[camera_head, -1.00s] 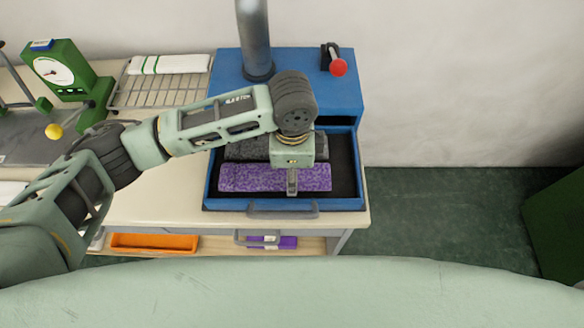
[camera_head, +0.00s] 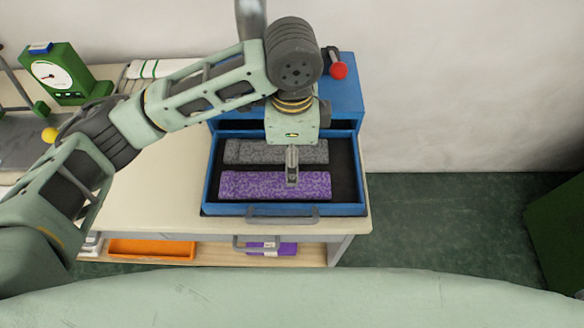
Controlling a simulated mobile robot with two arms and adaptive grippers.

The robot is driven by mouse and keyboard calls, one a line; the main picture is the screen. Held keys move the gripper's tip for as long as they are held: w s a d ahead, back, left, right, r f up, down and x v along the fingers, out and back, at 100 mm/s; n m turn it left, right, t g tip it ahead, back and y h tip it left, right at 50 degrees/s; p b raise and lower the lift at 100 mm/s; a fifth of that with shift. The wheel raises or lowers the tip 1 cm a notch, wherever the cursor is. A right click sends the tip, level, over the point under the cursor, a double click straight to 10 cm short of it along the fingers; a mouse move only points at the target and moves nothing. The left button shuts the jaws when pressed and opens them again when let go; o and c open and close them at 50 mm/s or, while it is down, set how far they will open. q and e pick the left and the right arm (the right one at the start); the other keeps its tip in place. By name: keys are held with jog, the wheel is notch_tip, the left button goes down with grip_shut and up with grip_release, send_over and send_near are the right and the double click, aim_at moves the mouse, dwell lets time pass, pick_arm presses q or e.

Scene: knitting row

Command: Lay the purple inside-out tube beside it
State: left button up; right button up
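The purple tube (camera_head: 250,185) lies flat in the front part of the blue drawer (camera_head: 210,180), its long side running left to right. A grey tube (camera_head: 250,152) lies behind it, roughly parallel, with a dark gap between them. My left gripper (camera_head: 292,180) hangs fingers down above the drawer. My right gripper is not in view.
The drawer belongs to a blue box (camera_head: 345,95) with a red-knobbed lever (camera_head: 338,71). A green dial device (camera_head: 58,72) and a rack with white cloth (camera_head: 150,69) stand to the left. An orange tray (camera_head: 150,249) is on the shelf below. The tabletop left of the drawer is clear.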

pick_arm(q)
notch_tip(320, 180, up, 4)
jog(key=shift+r, duration=0.2)
dwell(0.5)
